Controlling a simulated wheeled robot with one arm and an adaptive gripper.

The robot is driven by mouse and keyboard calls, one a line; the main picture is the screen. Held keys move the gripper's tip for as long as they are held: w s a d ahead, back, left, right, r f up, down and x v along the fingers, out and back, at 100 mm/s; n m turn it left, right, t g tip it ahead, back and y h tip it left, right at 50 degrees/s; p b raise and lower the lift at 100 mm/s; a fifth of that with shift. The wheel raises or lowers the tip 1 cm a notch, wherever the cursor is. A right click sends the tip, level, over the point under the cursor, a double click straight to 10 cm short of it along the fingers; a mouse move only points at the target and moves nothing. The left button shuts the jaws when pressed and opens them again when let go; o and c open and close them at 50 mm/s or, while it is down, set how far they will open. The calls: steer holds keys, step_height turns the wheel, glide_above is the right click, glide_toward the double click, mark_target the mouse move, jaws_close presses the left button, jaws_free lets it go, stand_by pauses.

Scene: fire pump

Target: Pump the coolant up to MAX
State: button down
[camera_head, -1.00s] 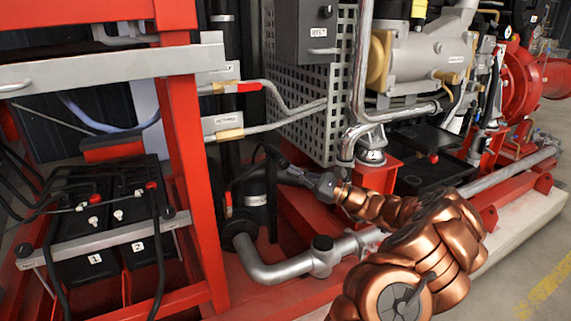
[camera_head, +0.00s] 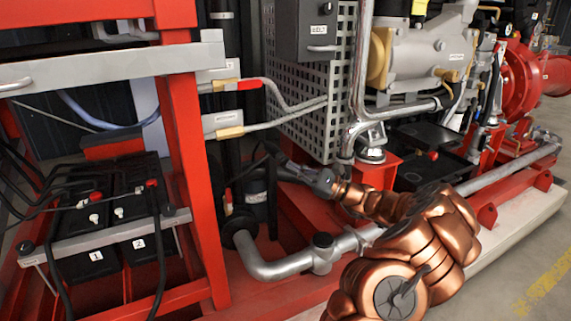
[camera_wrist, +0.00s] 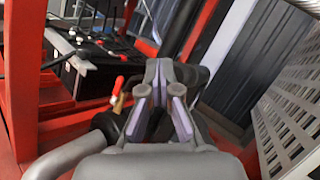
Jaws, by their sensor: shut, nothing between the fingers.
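In the wrist view my gripper (camera_wrist: 162,68) fills the middle, with a dark rounded part (camera_wrist: 193,75) just behind the fingers. I cannot tell whether the fingers touch it. A small red-handled valve (camera_wrist: 117,87) is left of the fingers. No coolant level or MAX mark can be made out.
A red frame post (camera_head: 190,170) stands left of my gripper, with numbered black batteries (camera_head: 120,255) beyond it. The grey perforated guard (camera_head: 305,110) is close on the right. A thick silver pipe (camera_head: 275,268) runs below my arm. Hoses cross above the gripper.

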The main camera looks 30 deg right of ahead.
steer(key=shift+w, duration=0.1)
stand_by(0.6)
steer(key=shift+w+p, duration=0.35)
steer(key=shift+p, duration=0.15)
steer(key=shift+w+d+p, duration=0.15)
steer(key=shift+w+p, duration=0.25)
steer(key=shift+w, duration=0.6)
stand_by(1.2)
steer(key=shift+s, duration=1.45)
steer(key=shift+s+a+p, duration=0.2)
steer(key=shift+s+p, duration=0.2)
steer(key=shift+s, duration=0.85)
steer(key=shift+s+a+p, duration=0.15)
steer(key=shift+s+p, duration=0.25)
steer(key=shift+s, duration=0.85)
